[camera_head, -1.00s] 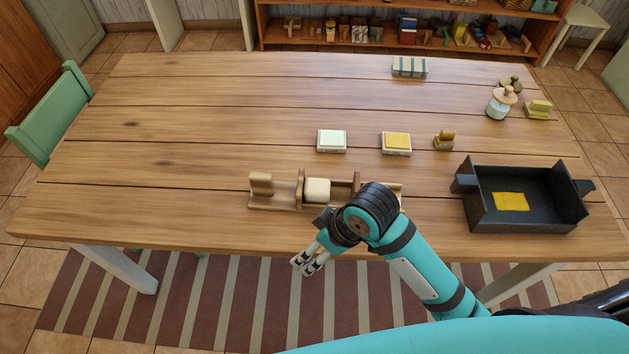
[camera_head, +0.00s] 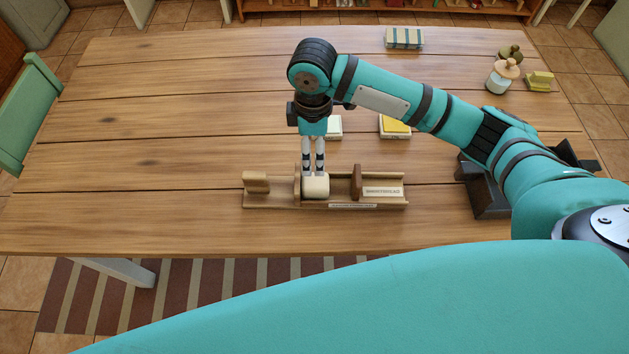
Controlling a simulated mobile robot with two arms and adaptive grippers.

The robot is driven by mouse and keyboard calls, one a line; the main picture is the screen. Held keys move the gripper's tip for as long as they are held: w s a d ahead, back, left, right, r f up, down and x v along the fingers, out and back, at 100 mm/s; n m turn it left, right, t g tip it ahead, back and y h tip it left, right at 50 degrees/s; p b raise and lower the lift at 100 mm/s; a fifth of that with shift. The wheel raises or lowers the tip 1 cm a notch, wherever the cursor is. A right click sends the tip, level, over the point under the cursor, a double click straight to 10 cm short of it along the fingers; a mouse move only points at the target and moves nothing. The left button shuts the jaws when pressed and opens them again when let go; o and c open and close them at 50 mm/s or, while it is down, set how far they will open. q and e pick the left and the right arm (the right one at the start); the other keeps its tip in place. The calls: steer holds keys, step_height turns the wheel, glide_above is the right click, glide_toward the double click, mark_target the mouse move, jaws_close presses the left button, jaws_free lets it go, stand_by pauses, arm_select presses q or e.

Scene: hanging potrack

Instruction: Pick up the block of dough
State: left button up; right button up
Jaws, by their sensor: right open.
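The block of dough (camera_head: 316,187) is a pale cream, rounded block. It sits in a compartment of the wooden holder (camera_head: 265,201), between two upright dividers. My right gripper (camera_head: 313,172) points down right above or just behind the dough, with its two fingers slightly apart. I cannot tell whether the fingertips touch the dough. My left gripper is not in view.
A dark tray (camera_head: 487,200) stands to the right, partly hidden by my right arm. Behind the gripper are a white block (camera_head: 334,127) and a yellow-topped block (camera_head: 395,127). A striped box (camera_head: 404,38) and a jar (camera_head: 500,77) stand farther back. The table's left side is clear.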

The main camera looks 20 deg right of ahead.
glide_above(315, 181)
steer(key=f, duration=0.4)
steer(key=w+f+p, duration=0.1)
steer(key=f, duration=0.2)
steer(key=shift+a, duration=0.1)
steer(key=shift+f, duration=0.65)
steer(key=shift+s+f, duration=0.15)
steer(key=shift+f, duration=0.05)
steer(key=f, duration=0.1)
steer(key=f+p, duration=0.1)
steer(key=f, duration=0.1)
steer(key=shift+s+f, duration=0.3)
steer(key=shift+s, duration=0.05)
steer(key=shift+f, duration=0.6)
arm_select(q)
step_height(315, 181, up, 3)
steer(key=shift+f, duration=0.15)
arm_select(e)
steer(key=c, duration=1.5)
